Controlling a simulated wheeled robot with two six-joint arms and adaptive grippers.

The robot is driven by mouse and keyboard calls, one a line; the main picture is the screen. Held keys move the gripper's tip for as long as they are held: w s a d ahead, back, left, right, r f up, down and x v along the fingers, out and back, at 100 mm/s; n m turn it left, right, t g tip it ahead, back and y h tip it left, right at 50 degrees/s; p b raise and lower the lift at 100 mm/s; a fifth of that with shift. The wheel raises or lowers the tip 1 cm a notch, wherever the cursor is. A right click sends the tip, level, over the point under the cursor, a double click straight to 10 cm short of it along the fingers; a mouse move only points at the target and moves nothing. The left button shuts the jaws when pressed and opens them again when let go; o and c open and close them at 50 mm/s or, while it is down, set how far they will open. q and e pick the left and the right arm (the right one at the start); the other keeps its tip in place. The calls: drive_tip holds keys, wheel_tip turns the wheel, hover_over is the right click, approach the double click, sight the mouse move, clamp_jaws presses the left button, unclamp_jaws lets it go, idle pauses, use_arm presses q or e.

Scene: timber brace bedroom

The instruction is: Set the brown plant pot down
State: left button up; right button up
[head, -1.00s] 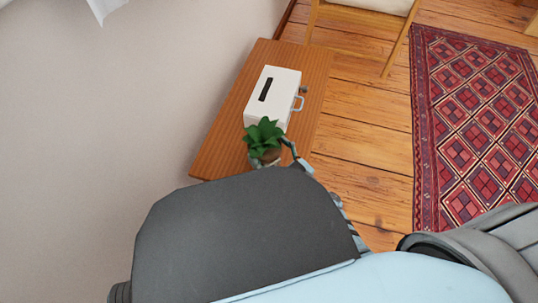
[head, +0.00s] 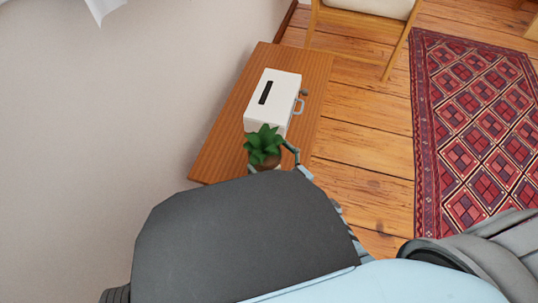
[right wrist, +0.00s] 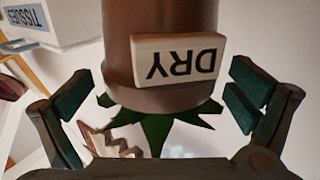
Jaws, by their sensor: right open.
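The brown plant pot (head: 269,162) with its green plant (head: 263,143) stands on the near end of the wooden table, just in front of the white box. In the right wrist view the pot (right wrist: 160,86) appears upside down with a pale "DRY" label (right wrist: 180,60). My right gripper (head: 274,166) is at the pot. In the right wrist view its fingers (right wrist: 158,112) are spread on either side of the pot, with gaps showing. My own right arm hides the near table edge in the head view. My left gripper is not in view.
The wooden table (head: 226,142) stands against the pale wall. The white box (head: 280,88) with a dark slot takes its middle; the right wrist view shows "TISSUES" on the box (right wrist: 60,22). A chair (head: 350,50) is behind, and a red patterned rug (head: 470,120) lies right.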

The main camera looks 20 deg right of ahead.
drive_tip(key=v, duration=1.2)
